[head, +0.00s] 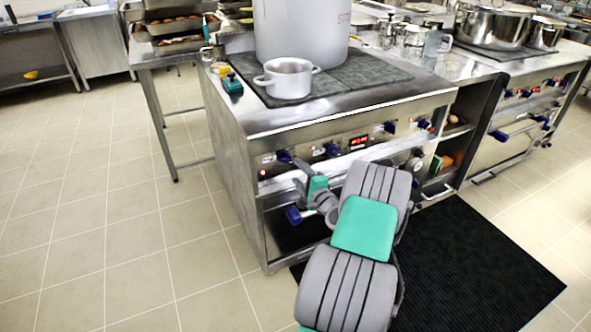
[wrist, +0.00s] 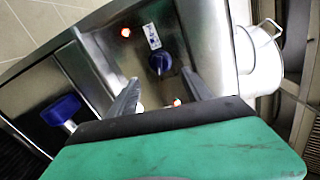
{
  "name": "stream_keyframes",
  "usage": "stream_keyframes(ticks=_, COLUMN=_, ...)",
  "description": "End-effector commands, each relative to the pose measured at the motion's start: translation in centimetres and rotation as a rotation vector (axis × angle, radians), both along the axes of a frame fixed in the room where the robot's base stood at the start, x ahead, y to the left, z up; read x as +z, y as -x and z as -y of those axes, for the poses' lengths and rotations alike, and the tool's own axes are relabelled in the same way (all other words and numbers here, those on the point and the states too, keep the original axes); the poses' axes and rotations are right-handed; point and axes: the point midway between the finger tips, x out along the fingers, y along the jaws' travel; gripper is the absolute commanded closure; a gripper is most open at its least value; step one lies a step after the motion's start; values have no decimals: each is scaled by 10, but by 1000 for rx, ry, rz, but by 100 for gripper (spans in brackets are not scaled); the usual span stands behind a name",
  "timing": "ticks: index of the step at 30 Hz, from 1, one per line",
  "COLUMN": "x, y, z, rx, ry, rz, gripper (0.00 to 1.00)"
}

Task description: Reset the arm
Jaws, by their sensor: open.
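My gripper (wrist: 162,92) is open in the wrist view, its two dark fingers apart with nothing between them. Past the fingers is the stove's front panel (wrist: 103,62) with a dark blue knob (wrist: 160,62) and red lights. In the head view my arm reaches forward from the bottom to the front of the steel stove (head: 350,118). My gripper's fingertips are hard to make out there, near the knobs at the left of the panel. I cannot tell whether they touch anything.
A small white pot (head: 288,79) and a large stockpot (head: 302,30) stand on the stovetop. A blue oven handle (wrist: 62,110) shows at left in the wrist view. A black mat (head: 470,262) lies on the floor at right. The tiled floor (head: 90,200) at left is clear.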

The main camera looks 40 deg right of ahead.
Motion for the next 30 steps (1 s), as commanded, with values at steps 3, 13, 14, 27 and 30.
stream_keyframes(ticks=3, x=0, y=0, z=0, rx=0, ry=0, rz=0, gripper=42)
stream_keyframes(ticks=13, x=23, y=-22, z=-31, rx=92, ry=75, rz=-66, gripper=42)
stream_keyframes(ticks=14, x=31, y=-30, z=-46, rx=133, ry=111, rz=-98, gripper=42)
stream_keyframes(ticks=27, x=194, y=36, z=-361, rx=1034, ry=1050, rz=-827, gripper=42)
stream_keyframes(ticks=30, x=224, y=102, z=-390, rx=1181, ry=1209, rz=-954, gripper=42)
